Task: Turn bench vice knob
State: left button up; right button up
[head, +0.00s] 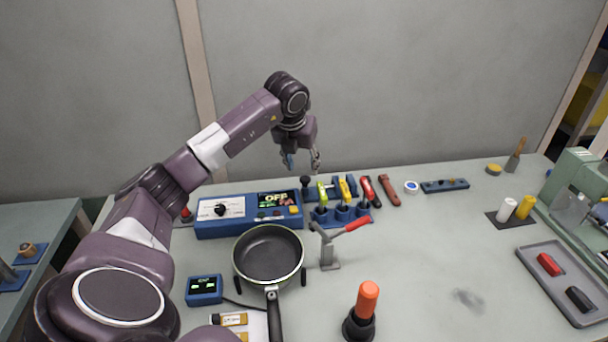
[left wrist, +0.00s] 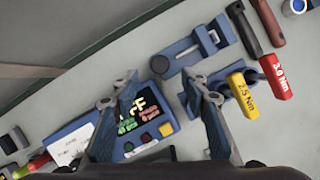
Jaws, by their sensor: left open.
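The blue bench vice (head: 340,186) stands at the back of the bench, partly hidden behind a row of torque drivers. Its black round knob (head: 305,181) is at its left end. In the left wrist view the vice (left wrist: 183,60) lies above the fingers, with the knob (left wrist: 159,64) at its left end. My left gripper (head: 302,162) is open and empty, above the knob and apart from it. In the left wrist view its two fingers (left wrist: 155,98) point toward the vice, with the knob beyond the gap between them. My right gripper is not in view.
A blue control box (head: 210,226) showing OFF stands left of the vice. Torque drivers with yellow (head: 344,190) and red (head: 367,190) handles stand in front of it. A pan (head: 268,252) and a red-handled toggle clamp (head: 328,252) are nearer. Bench space at right centre is mostly clear.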

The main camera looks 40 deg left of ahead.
aim_at(305, 179)
pick_arm(q)
jog(key=x, duration=0.5)
jog(key=shift+w+f+p, duration=0.1)
jog(key=shift+f+p, duration=0.25)
jog(key=shift+f, duration=0.05)
